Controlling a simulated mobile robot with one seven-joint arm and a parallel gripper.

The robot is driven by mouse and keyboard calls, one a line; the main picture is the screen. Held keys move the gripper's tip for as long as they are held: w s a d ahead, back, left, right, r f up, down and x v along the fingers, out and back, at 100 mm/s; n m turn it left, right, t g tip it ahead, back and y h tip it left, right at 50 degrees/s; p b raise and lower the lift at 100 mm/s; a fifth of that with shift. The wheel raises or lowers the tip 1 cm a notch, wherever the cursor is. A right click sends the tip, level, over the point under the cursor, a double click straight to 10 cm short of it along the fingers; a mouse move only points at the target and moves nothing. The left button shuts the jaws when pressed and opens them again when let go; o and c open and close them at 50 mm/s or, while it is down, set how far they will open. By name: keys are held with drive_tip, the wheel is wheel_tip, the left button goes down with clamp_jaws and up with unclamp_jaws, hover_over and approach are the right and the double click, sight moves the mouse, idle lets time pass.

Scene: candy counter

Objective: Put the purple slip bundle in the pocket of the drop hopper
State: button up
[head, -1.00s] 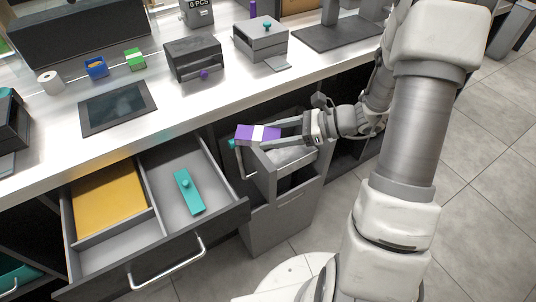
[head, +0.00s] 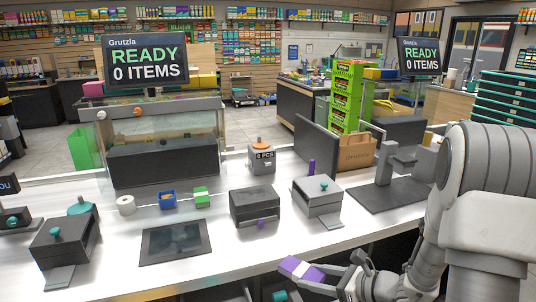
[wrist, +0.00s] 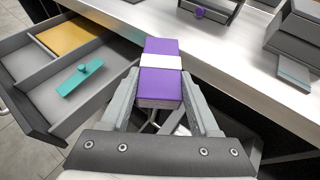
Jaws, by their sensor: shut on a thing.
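My gripper (head: 318,278) is shut on the purple slip bundle (head: 289,265), a purple block with a white band. In the wrist view the bundle (wrist: 160,89) sticks out lengthwise between the fingers. It is held in the air by the counter's front edge. I cannot tell for sure which unit is the drop hopper. No pocket opening shows clearly.
The open drawer (wrist: 52,103) below the counter holds a teal handled piece (wrist: 81,79). A dark flat panel (head: 175,242), a white roll (head: 126,205), a blue box (head: 167,200) and a green box (head: 201,198) are on the counter (head: 225,262). A dark stand (head: 385,190) is at right.

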drive_tip(key=shift+w+r+m+t+h+p, duration=0.4)
drive_tip(key=shift+r+m+t+p, duration=0.15)
drive_tip(key=shift+r, duration=0.2)
drive_tip(key=shift+w+d+r+m+t+h+p, duration=0.35)
drive_tip(key=shift+w+d+m+t+h+p, duration=0.25)
drive_tip(key=shift+m+h+p, duration=0.25)
drive_tip(key=shift+d+m+t+h+p, duration=0.65)
drive_tip(key=shift+m+h+p, duration=0.1)
drive_tip(key=shift+m+p, duration=0.15)
drive_tip(key=shift+f+b, duration=0.15)
drive_tip(key=shift+b, duration=0.15)
